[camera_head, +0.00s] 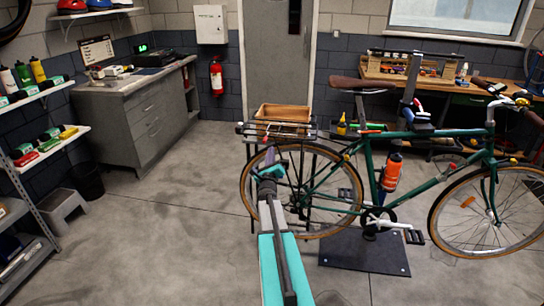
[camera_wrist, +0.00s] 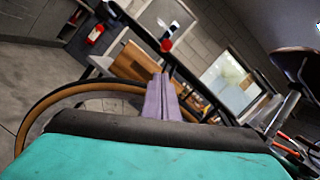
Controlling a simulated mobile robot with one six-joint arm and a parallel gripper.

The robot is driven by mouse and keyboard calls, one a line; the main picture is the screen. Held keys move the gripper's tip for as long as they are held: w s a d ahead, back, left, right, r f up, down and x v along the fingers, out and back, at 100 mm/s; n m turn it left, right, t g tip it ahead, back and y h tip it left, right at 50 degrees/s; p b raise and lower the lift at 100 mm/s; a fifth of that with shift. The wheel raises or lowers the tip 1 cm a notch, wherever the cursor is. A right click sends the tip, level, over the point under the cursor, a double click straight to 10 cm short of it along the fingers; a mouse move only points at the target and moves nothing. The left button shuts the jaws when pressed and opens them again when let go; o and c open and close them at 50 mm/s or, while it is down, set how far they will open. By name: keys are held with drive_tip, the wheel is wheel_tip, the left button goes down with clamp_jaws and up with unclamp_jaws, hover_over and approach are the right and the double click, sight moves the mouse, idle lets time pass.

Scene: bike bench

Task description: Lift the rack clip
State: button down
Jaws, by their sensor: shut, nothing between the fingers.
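The green bike (camera_head: 400,150) stands with its rear rack (camera_head: 280,130) over the back wheel. I cannot clearly pick out the rack clip on the rack in the head view. In the wrist view a dark bar (camera_wrist: 138,30) with a red end piece (camera_wrist: 166,45) runs slantwise just beyond my fingers; I cannot tell whether it is the clip or a rack rail. My gripper (camera_wrist: 162,88) has its purple fingers together and empty. In the head view my gripper (camera_head: 270,153) is beside the rear wheel, below the rack.
A wooden box (camera_head: 283,113) appears behind the rack. A dark mat (camera_head: 365,252) lies under the bike. A workbench (camera_head: 440,84) with tools stands behind, a grey cabinet (camera_head: 150,115) at the left, and shelves (camera_head: 45,155) farther left. The floor left of the rear wheel is clear.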

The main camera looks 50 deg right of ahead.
drive_tip(key=shift+w+a+r+p, duration=0.25)
drive_tip(key=shift+w+r+p, duration=0.1)
drive_tip(key=shift+r, duration=0.25)
drive_tip(key=shift+w+a+r+p, duration=0.2)
drive_tip(key=shift+w+r+p, duration=0.1)
drive_tip(key=shift+r, duration=0.3)
drive_tip(key=shift+s+d+r+b, duration=0.1)
drive_tip(key=shift+s+d+b, duration=0.1)
drive_tip(key=shift+b, duration=0.2)
